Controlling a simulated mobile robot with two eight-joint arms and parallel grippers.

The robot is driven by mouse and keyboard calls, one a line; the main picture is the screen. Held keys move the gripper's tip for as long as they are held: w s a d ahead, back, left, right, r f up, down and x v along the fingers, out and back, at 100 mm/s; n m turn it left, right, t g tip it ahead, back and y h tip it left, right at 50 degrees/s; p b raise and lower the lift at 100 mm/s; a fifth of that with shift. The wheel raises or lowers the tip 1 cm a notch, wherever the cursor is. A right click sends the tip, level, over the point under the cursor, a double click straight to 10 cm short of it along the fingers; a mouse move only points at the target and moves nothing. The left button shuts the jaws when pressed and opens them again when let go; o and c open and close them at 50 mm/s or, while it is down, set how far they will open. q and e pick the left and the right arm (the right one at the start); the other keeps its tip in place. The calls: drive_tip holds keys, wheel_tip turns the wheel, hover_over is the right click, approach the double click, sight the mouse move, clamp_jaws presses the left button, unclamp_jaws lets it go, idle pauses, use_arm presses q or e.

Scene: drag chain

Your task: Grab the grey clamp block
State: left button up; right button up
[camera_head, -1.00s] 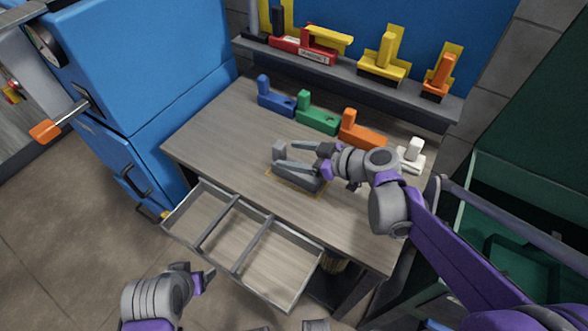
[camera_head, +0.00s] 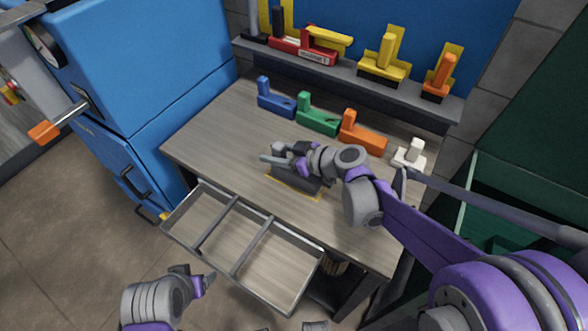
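The grey clamp block (camera_head: 296,181) lies on the workbench inside a yellow outline, near the front edge above the drawer. My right gripper (camera_head: 276,153) reaches over it from the right, its fingers at the upright post on the block's left end. The fingers and wrist hide much of the block. I cannot tell whether they are closed on the post or only around it. My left gripper (camera_head: 208,280) is low at the left, in front of the drawer and away from the block. Its finger gap is not clear.
Blue (camera_head: 276,99), green (camera_head: 317,115), orange (camera_head: 362,135) and white (camera_head: 409,155) clamp blocks stand behind the grey one. A shelf (camera_head: 344,73) holds more clamps. An open empty drawer (camera_head: 283,304) juts out in front. A blue cabinet (camera_head: 150,60) stands left.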

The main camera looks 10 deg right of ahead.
clamp_jaws()
